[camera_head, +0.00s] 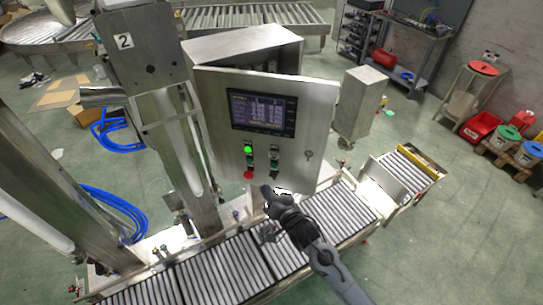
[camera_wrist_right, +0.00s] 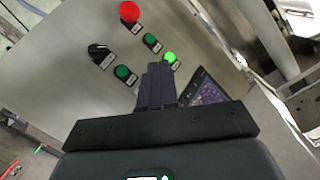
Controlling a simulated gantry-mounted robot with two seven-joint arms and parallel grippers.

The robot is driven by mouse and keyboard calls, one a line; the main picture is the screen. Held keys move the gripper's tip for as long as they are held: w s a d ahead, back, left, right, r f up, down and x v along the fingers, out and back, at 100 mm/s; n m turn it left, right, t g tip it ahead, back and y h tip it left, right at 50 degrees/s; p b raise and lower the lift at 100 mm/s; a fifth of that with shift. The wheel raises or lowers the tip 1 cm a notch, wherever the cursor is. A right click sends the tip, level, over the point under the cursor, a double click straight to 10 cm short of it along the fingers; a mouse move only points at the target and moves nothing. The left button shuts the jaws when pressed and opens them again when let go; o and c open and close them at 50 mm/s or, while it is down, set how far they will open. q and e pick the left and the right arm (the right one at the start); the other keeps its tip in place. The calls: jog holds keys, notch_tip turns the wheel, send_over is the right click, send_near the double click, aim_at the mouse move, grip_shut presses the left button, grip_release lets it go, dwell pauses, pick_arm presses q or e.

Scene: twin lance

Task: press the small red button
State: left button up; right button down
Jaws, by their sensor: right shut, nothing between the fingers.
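The red button (camera_head: 248,174) is round and sits at the bottom of the left button column on the steel control panel (camera_head: 318,122). It also shows at the top of the right wrist view (camera_wrist_right: 129,11). My right gripper (camera_head: 267,189) is below and to the right of it in the head view, near the panel's lower edge. In the right wrist view its fingertips (camera_wrist_right: 158,67) are together and empty, over the panel near the green buttons and apart from the red one. Whether they touch the panel cannot be told. My left gripper is not in view.
A lit green button (camera_wrist_right: 170,57), dark green buttons (camera_wrist_right: 122,71) and a black selector (camera_wrist_right: 98,51) sit around the fingers. A screen (camera_head: 262,112) is above the buttons. A roller conveyor (camera_head: 215,272) runs below the panel; a steel column (camera_head: 180,150) stands left.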

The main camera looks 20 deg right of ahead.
aim_at(274, 158)
jog(key=shift+w+r, duration=0.35)
jog(key=shift+r, duration=0.3)
jog(key=shift+w, duration=0.1)
jog(key=w+d+b, duration=0.4)
jog(key=w+d, duration=0.1)
jog(key=w, duration=0.2)
jog(key=shift+w+d, duration=0.15)
jog(key=shift+w, duration=0.1)
dwell(2.1)
jog(key=shift+w+d, duration=0.15)
